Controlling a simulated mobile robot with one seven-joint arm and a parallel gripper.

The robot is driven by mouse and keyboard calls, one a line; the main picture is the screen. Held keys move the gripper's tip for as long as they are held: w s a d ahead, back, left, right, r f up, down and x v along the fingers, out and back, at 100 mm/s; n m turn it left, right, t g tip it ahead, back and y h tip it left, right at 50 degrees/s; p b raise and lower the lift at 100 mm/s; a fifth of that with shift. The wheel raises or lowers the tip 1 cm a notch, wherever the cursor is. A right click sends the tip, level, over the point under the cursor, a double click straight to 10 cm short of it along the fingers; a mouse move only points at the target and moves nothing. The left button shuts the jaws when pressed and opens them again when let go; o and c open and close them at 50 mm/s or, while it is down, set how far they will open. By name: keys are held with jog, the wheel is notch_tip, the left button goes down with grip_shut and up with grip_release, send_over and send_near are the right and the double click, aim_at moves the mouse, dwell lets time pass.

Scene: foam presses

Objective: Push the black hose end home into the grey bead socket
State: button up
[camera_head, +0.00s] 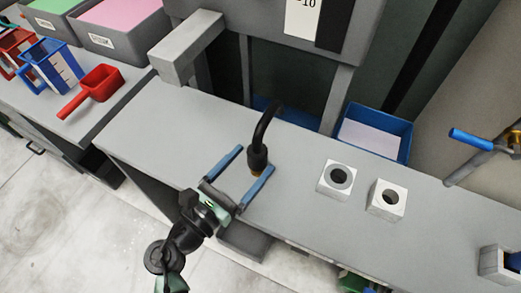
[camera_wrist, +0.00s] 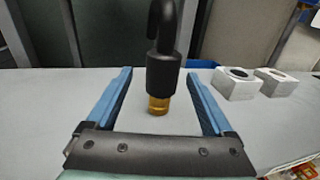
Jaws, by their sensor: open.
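The black hose end (camera_head: 257,158) is a black collar with a brass tip, hanging from a curved black hose above the grey bench. It also shows in the wrist view (camera_wrist: 162,75), with the brass tip pointing down. My gripper (camera_head: 257,163) is open, its two blue fingers on either side of the hose end with gaps on both sides. In the wrist view my gripper (camera_wrist: 160,85) holds nothing. Two pale grey blocks with round dark holes stand to the right: the nearer-left block (camera_head: 337,180) and the right block (camera_head: 387,199). I cannot tell which one is the bead socket.
A grey machine frame (camera_head: 187,57) stands behind the bench (camera_head: 150,135). A blue bin (camera_head: 372,133) sits behind the blocks. A blue-handled pipe lever (camera_head: 470,140) juts in at the right.

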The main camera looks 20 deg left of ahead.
jog(key=shift+r+x, duration=0.1)
jog(key=shift+x, duration=1.45)
jog(key=shift+r+x, duration=0.15)
jog(key=shift+x, duration=1.35)
jog(key=shift+d, duration=0.15)
grip_shut()
